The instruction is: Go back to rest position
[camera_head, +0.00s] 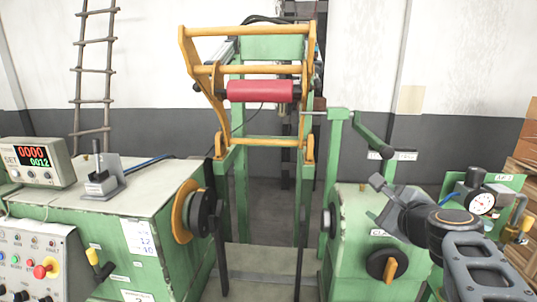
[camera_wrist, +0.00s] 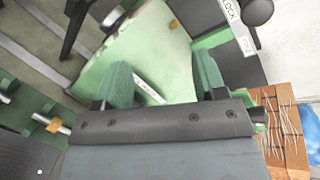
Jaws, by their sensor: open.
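My gripper (camera_wrist: 163,80) shows in the wrist view, with its two fingers wide apart and nothing between them. The pads look green. In the head view, my gripper (camera_head: 384,197) is at the right, at the end of my dark grey arm, over the right green machine housing (camera_head: 352,225). The arm hides part of that housing. I cannot tell from the head view how far above it the gripper is. In the wrist view, a pale green surface (camera_wrist: 125,50) lies beyond the fingers, apart from them as far as I can tell.
A green winding machine with a yellow guard frame (camera_head: 260,141) and red roller (camera_head: 260,91) stands in the middle. The left green cabinet (camera_head: 125,215) carries a counter display (camera_head: 38,163) and lever. A dial gauge (camera_head: 482,204) is close to my arm. Wooden crates (camera_head: 525,150) stand far right.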

